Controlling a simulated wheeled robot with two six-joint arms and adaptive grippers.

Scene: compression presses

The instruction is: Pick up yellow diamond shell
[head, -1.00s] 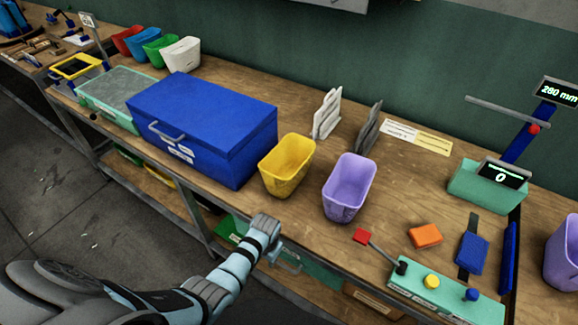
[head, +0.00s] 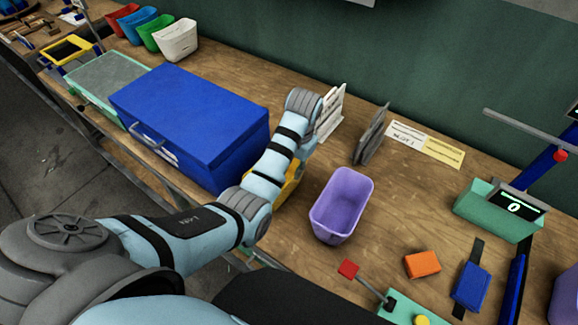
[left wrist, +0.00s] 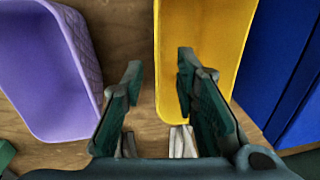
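The yellow shell (head: 291,185) stands on the bench, mostly hidden behind my left arm in the head view. In the left wrist view the yellow shell (left wrist: 205,30) is an open-topped bin, with its left wall between my fingers. My left gripper (left wrist: 160,65) is open. Its right finger overlaps the shell's opening and its left finger is outside, over the gap towards the purple shell. I cannot tell whether either finger touches. In the head view the fingers are hidden by my wrist. My right gripper is not in view.
A purple shell (head: 343,203) stands close to the right of the yellow one, and a large blue box (head: 190,115) close to the left. Card holders (head: 370,135) stand behind. An orange block (head: 422,264) and a blue block (head: 470,287) lie front right.

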